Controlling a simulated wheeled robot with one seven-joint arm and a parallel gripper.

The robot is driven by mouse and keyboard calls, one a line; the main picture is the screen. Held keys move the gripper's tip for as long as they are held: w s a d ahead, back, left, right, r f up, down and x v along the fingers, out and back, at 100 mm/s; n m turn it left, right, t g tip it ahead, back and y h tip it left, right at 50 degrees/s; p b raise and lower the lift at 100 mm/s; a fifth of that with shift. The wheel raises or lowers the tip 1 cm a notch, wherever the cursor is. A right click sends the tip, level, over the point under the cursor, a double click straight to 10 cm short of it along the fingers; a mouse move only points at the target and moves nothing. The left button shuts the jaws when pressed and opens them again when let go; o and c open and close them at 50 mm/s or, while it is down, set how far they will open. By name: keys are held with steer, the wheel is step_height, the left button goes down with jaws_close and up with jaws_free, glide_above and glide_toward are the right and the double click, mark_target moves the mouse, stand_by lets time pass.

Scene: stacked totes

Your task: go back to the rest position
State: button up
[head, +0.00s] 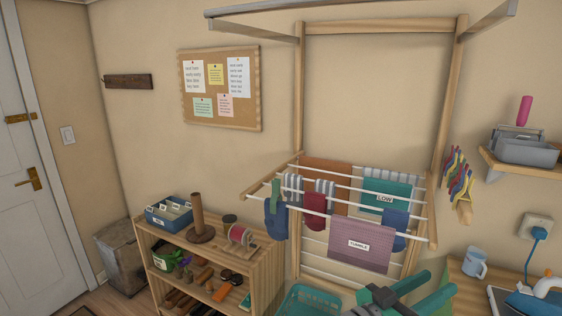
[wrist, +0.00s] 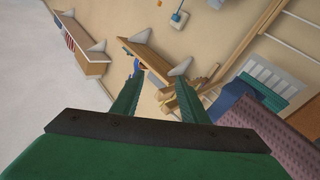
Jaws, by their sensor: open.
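My gripper (head: 441,281) is at the lower right of the head view, with green fingers spread apart and pointing right. In the wrist view my gripper (wrist: 161,82) shows two green fingers with a clear gap and nothing between them. It is empty. In the head view it appears just below the drying rack's lower right part; how far it is from the rack in depth I cannot tell. My arm behind the gripper is cut off by the bottom edge of the head view.
A wooden drying rack (head: 437,207) holds hanging cloths, including a purple one (head: 350,253) marked TUMBLE and a teal one (head: 386,189) marked LOW. A teal basket (head: 308,300) sits below. A shelf unit (head: 262,277) stands left; a counter with a mug (head: 474,263) is right.

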steer(key=s+a+f+n+t+y, duration=0.2)
steer(key=a+f+n+t+y, duration=0.4)
steer(key=a+f, duration=0.45)
steer(key=s+a+f+n+t+y, duration=0.3)
steer(key=a+f+n+t+y, duration=0.35)
steer(key=f, duration=0.75)
steer(key=s+a+f+n+g+y, duration=0.2)
steer(key=s+a+f+y, duration=0.2)
steer(key=s+a+f, duration=0.5)
steer(key=s+a+r+m, duration=0.1)
steer(key=s+a, duration=0.1)
steer(key=s, duration=0.4)
steer(key=s+a+m+y, duration=0.1)
steer(key=s+a, duration=0.2)
steer(key=s, duration=0.2)
steer(key=s+a+r+m+g+y, duration=0.1)
steer(key=s+a, duration=0.2)
steer(key=s, duration=0.3)
steer(key=shift+s+a+r, duration=0.2)
steer(key=shift+s+r, duration=0.1)
steer(key=shift+s, duration=0.05)
steer(key=shift+m, duration=0.25)
